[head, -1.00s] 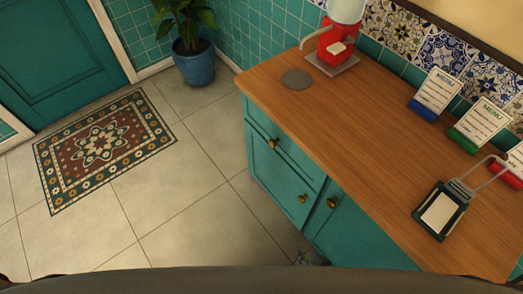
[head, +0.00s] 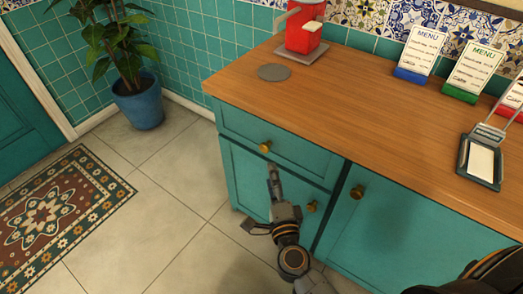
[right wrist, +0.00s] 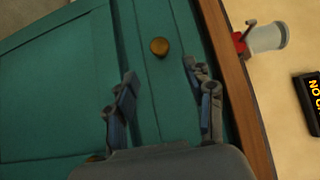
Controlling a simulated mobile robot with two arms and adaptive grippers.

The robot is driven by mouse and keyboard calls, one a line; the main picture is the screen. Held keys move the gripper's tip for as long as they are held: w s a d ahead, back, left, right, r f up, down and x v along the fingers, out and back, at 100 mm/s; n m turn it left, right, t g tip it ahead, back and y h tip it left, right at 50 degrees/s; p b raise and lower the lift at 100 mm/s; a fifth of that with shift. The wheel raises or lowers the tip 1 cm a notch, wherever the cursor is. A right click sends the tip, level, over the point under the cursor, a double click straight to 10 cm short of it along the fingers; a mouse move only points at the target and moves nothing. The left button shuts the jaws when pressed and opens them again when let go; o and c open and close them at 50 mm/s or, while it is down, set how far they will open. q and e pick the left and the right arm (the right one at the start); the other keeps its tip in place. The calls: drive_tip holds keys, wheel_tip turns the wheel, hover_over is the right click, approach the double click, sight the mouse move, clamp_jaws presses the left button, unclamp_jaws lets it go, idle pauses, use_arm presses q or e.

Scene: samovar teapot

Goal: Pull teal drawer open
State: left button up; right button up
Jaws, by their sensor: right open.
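The teal drawer (head: 300,156) is the upper front panel under the left part of the counter. It is closed, flush with the cabinet, and has a round brass knob (head: 265,147). My right gripper (head: 259,198) is in front of the cabinet just below the knob, its fingers spread. In the right wrist view the knob (right wrist: 159,47) shows ahead of the open right gripper (right wrist: 160,70), roughly between the two fingers and apart from both. My left gripper is out of view.
A cabinet door with a brass knob (head: 312,206) is below the drawer, and another door knob (head: 357,192) is to its right. The wooden counter (head: 330,105) holds a red machine (head: 303,35), menu cards and a small tray (head: 480,160).

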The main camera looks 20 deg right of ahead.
sight(265, 150)
drive_tip(key=w, duration=0.6)
drive_tip(key=w+d, duration=0.1)
drive_tip(key=w, duration=0.3)
drive_tip(key=shift+d, duration=0.1)
drive_tip(key=shift+w+b, duration=0.3)
drive_tip(key=shift+w, duration=0.35)
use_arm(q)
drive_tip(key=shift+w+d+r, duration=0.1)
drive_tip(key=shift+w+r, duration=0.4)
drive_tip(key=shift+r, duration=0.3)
use_arm(e)
drive_tip(key=shift+w, duration=0.1)
drive_tip(key=shift+c, duration=0.4)
clamp_jaws()
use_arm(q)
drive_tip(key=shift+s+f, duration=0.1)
